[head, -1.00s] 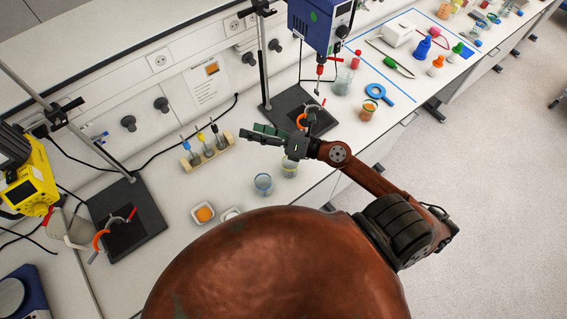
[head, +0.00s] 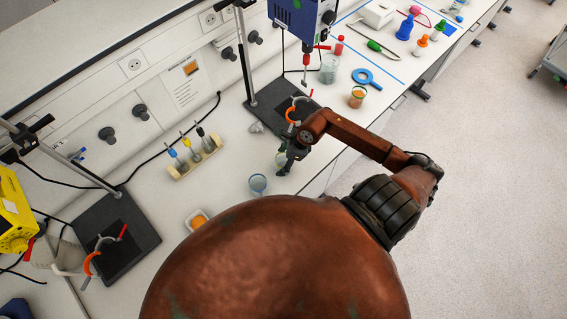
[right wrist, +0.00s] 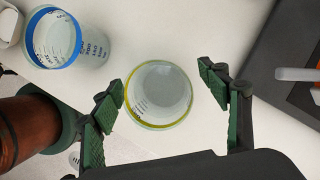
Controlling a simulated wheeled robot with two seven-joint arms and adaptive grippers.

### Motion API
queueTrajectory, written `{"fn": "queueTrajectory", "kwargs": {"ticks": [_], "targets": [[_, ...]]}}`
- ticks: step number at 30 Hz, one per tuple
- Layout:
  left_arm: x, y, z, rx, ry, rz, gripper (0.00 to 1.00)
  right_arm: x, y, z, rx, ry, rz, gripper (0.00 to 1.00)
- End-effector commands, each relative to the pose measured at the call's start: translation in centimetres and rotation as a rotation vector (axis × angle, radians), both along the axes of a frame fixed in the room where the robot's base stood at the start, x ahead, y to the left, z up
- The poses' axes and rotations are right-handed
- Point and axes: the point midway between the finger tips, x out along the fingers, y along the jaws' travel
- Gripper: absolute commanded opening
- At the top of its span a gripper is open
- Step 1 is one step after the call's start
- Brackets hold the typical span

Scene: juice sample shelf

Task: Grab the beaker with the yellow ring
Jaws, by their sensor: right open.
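The beaker with the yellow ring (right wrist: 158,95) stands upright on the white bench, seen from above in the right wrist view. My right gripper (right wrist: 160,92) is open, with one green-padded finger on each side of this beaker and gaps showing at both sides. In the head view, my right gripper (head: 286,163) is at the beaker (head: 281,158) and hides most of it. A second beaker with a blue ring (right wrist: 68,40) stands to the left in the right wrist view; it also shows in the head view (head: 258,183). My left gripper is not in view.
A dark stand base (head: 280,104) with an orange clamp is just behind my right gripper. A wooden rack with several small bottles (head: 193,160) stands to the left. A dish with orange contents (head: 198,221) is nearer my body. The bench front edge is close on the right.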

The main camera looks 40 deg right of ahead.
Motion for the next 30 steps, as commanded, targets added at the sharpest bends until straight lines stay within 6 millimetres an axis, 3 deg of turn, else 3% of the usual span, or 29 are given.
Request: {"fn": "queueTrajectory", "kwargs": {"ticks": [7, 16, 30], "targets": [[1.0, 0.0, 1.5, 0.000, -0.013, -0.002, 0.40, 0.6, 0.9, -3.0, 0.004, 0.002, -0.003, 0.69], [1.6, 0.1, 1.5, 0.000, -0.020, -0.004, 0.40, 0.7, 0.9, -3.6, 0.001, 0.001, -0.002, 0.69], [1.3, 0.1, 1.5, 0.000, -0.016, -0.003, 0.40, 0.6, 0.9, -3.6, 0.002, 0.002, -0.003, 0.37]]}}
